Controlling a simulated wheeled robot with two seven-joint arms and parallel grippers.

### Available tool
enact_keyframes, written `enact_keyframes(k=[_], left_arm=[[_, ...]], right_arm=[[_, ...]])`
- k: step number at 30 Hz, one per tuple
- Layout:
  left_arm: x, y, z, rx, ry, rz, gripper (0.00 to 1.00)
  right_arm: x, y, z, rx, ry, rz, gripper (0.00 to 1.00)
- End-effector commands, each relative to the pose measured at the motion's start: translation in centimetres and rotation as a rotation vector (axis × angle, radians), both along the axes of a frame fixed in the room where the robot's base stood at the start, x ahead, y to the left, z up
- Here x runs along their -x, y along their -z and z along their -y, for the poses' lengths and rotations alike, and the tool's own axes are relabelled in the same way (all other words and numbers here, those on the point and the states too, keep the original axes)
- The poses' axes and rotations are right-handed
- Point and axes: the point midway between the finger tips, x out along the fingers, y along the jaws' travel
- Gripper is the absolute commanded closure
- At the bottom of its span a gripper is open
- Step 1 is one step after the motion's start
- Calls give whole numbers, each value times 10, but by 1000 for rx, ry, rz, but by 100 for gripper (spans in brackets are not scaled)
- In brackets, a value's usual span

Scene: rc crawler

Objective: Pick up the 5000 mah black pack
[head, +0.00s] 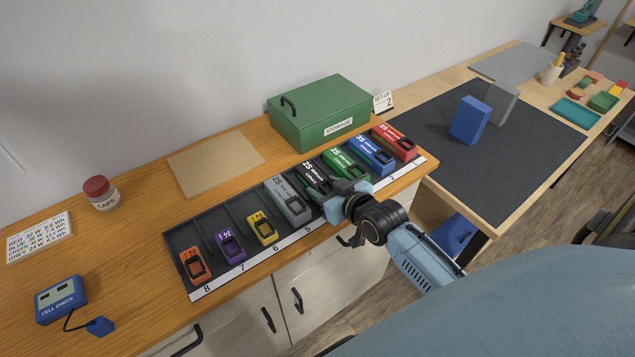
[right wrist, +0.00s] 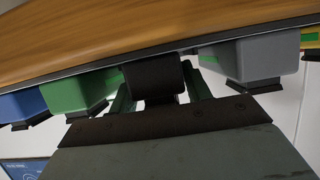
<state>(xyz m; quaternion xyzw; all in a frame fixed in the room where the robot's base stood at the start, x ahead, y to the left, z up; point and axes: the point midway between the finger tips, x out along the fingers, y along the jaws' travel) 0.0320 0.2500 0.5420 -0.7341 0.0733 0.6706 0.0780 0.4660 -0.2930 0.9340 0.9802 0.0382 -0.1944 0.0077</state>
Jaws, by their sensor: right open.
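The black pack (head: 313,176) sits in the dark sloped rack (head: 211,216) between the green pack (head: 343,161) and the grey pack (head: 285,198); its front end is partly hidden by my right gripper. My right gripper (head: 338,190) is open at the front of the black pack. In the right wrist view the black pack (right wrist: 153,79) lies between the two greenish fingers of the right gripper (right wrist: 158,88). Whether the fingers touch it, I cannot tell. My left gripper is not in view.
Blue (head: 370,155) and red (head: 394,143) packs stand right of the green one; yellow (head: 262,228), purple (head: 230,246) and orange (head: 194,266) packs stand left. A green storage box (head: 318,110) is behind the rack. A cell checker (head: 61,299) lies at left.

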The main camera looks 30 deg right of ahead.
Motion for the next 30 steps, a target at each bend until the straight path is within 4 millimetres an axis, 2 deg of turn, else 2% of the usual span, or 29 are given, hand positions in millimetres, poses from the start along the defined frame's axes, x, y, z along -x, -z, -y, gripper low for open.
enact_keyframes(k=[3,11,20,27,30], left_arm=[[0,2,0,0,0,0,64],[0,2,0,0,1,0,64],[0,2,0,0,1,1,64],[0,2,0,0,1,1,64],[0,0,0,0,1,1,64]], right_arm=[[-11,6,-1,1,0,-1,52],[-13,7,-1,1,0,-2,52],[-13,7,-1,0,0,-2,88],[-14,5,-1,0,0,2,90],[-14,-4,-1,1,0,5,90]])
